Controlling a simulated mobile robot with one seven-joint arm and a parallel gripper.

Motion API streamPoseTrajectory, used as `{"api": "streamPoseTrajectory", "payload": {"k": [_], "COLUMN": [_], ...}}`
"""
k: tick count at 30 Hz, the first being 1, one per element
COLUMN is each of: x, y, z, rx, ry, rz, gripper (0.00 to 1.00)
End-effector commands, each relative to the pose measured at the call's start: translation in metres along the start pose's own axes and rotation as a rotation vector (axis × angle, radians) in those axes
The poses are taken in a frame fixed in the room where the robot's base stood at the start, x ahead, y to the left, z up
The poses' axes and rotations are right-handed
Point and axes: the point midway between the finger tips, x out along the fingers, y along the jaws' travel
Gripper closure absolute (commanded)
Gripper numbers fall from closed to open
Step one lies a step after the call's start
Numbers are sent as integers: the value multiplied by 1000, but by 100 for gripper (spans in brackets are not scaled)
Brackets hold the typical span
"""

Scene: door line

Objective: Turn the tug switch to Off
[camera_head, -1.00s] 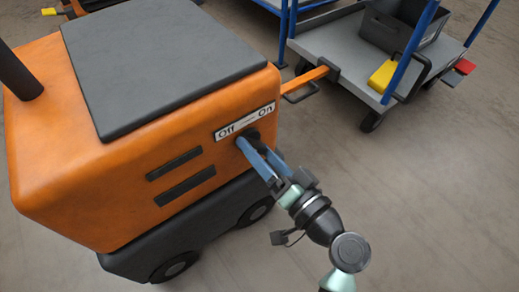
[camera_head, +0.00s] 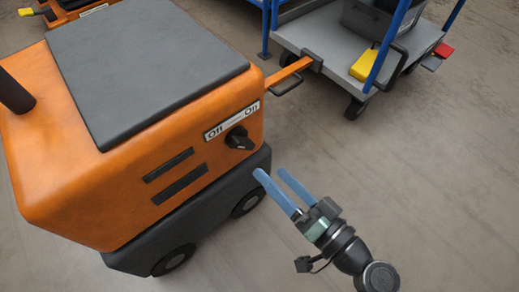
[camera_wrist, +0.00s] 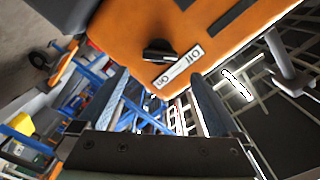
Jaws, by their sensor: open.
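The orange tug (camera_head: 110,190) stands at the left in the head view. Its black switch knob (camera_head: 239,138) sits on the side face, just below a white label (camera_head: 232,121) reading Off at the left and On at the right. The knob (camera_wrist: 160,52) and the label (camera_wrist: 180,68) also show in the wrist view, upside down. I cannot tell for certain which word the knob points to. My gripper (camera_head: 270,172) is open and empty, below and to the right of the knob and apart from it. Its two blue fingers (camera_wrist: 160,77) are spread in the wrist view.
A grey cart (camera_head: 340,50) with blue posts, a dark bin (camera_head: 380,18) and a yellow block (camera_head: 364,66) stands at the upper right. An orange tow bar (camera_head: 288,72) reaches from the tug to it. The floor (camera_head: 420,170) at the right is clear.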

Motion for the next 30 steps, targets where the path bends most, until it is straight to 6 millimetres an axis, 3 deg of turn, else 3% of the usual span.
{"api": "streamPoseTrajectory", "payload": {"k": [3, 9, 27, 30], "x": [-22, -39, -40, -32], "y": [-2, 0, 0, -6], "z": [-2, -1, 0, -10], "rx": [2, -1, -1, -21], "ry": [2, 1, 1, -11], "rz": [3, 1, 0, 10], "gripper": [0, 0, 0, 0]}}
